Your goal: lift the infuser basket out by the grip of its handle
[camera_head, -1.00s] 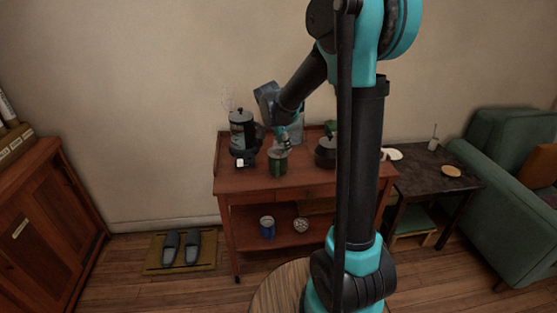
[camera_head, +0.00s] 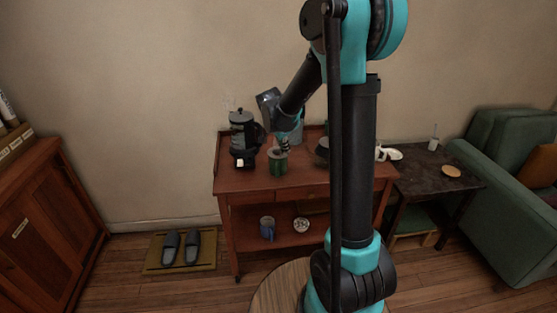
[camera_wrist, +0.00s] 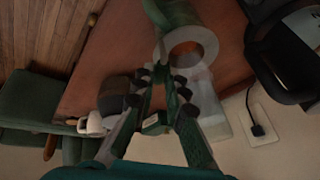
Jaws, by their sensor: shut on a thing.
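A green canister (camera_head: 277,165) stands upright on the wooden cart, and its side shows at the top of the wrist view (camera_wrist: 175,14). A pale grey ring, which I take to be the infuser basket's rim (camera_wrist: 206,43), lies at its mouth. My gripper (camera_wrist: 161,82) is just beside this rim, with its fingertips close together; in the head view my gripper (camera_head: 284,146) is right above the canister. It is shut on the basket's handle, which is mostly hidden between the fingers. I cannot tell whether the basket has risen from the canister.
The red-brown cart (camera_head: 235,181) has a raised back edge. A black coffee maker (camera_head: 242,135) stands left of the canister, close by. A dark pot (camera_head: 322,148) is to the right, partly behind my arm. A blue mug (camera_head: 267,227) sits on the lower shelf.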

